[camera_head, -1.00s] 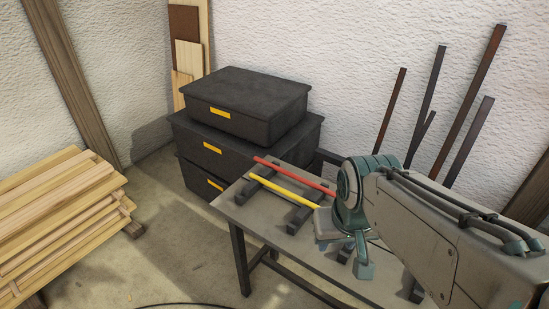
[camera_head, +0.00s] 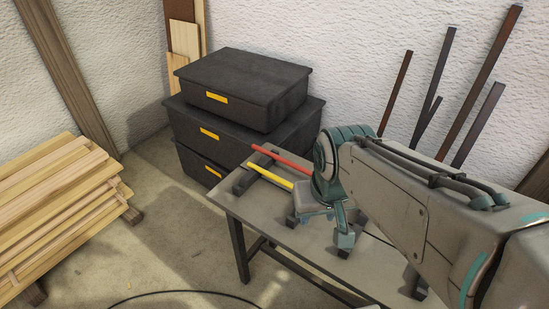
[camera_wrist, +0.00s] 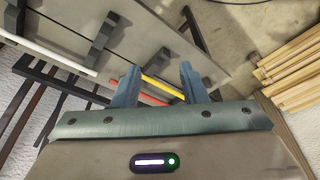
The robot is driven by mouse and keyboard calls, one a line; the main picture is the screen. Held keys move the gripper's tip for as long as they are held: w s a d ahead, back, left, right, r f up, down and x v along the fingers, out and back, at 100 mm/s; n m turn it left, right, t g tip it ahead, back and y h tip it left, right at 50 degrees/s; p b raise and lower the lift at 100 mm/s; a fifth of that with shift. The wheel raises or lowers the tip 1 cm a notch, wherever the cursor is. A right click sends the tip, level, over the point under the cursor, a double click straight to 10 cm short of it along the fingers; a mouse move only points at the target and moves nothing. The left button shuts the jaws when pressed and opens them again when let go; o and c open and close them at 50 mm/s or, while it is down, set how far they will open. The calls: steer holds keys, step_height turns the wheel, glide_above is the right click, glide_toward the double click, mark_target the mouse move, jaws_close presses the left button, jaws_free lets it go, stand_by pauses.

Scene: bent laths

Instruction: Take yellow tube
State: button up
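The yellow tube (camera_head: 269,176) lies on dark supports on the grey table, beside and in front of the red tube (camera_head: 284,157). My arm hides their right ends in the head view. In the wrist view my gripper (camera_wrist: 158,74) is open, its two blue-grey fingers apart. The yellow tube (camera_wrist: 164,87) shows between and beyond the fingers, and the red tube (camera_wrist: 152,99) is nearer the gripper body, partly covered. Nothing is held. The gap in height between fingers and tubes cannot be told.
The table (camera_head: 237,206) also bears a white tube (camera_wrist: 50,55) on other dark supports, off to the left in the wrist view. Black cases (camera_head: 243,90) are stacked behind the table. Dark bars (camera_head: 432,90) lean on the wall. Stacked laths (camera_head: 62,205) lie at left.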

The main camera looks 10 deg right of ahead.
steer(key=shift+o, duration=0.4)
steer(key=n+g+b, duration=0.2)
steer(key=n+g, duration=0.1)
steer(key=n, duration=0.6)
glide_above(282, 181)
step_height(282, 181, down, 11)
steer(key=f, duration=0.4)
steer(key=f+p, duration=0.1)
steer(key=f, duration=0.8)
steer(key=shift+w+d+f, duration=0.1)
steer(key=shift+w, duration=0.2)
jaws_close()
